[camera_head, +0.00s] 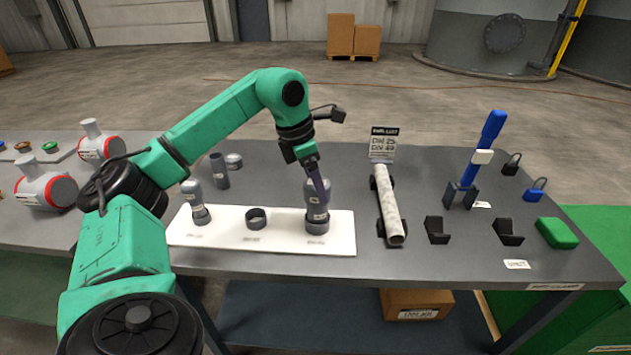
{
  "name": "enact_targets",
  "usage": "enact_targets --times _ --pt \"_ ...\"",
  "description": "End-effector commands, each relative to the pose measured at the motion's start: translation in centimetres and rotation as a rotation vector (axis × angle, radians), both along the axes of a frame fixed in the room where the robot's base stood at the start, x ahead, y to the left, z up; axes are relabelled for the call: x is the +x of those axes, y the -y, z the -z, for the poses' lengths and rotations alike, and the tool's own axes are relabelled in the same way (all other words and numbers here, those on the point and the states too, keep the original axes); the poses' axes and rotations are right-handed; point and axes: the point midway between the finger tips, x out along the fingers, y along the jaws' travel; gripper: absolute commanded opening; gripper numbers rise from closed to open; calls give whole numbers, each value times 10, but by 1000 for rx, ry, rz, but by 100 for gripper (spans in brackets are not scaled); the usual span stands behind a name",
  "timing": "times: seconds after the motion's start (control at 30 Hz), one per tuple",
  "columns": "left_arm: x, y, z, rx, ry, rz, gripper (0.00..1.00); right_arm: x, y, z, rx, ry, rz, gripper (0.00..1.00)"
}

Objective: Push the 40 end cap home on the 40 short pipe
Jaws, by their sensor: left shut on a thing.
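A grey pipe piece, which I take for the 40 short pipe (317,214), stands upright in a dark ring at the right end of a white board (285,246). A grey cap, which I take for the 40 end cap (309,186), is at its top. My left gripper (318,189) reaches down there from above and is shut on the end cap. The gripper's fingers hide part of the cap and the joint, so I cannot tell how far it sits on the pipe. My right gripper is not in view.
On the board stand a smaller capped pipe (197,201) at left and an empty dark ring (256,218) in the middle. Loose grey fittings (220,170) stand behind. To the right are a speckled grey cylinder (389,206), a blue-handled tool (484,150) and black blocks (437,231).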

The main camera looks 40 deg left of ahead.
Motion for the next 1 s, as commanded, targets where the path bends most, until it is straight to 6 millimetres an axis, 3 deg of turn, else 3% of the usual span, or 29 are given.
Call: enact_targets --times 0.73,0.77,0.8,1.0 --pt "0 0 14 0 0 0 0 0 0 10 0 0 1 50" --pt "0 0 13 0 0 0 84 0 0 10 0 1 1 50" --pt "0 0 13 0 0 0 89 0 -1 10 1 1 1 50" --pt "0 0 13 0 0 0 89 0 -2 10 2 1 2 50"
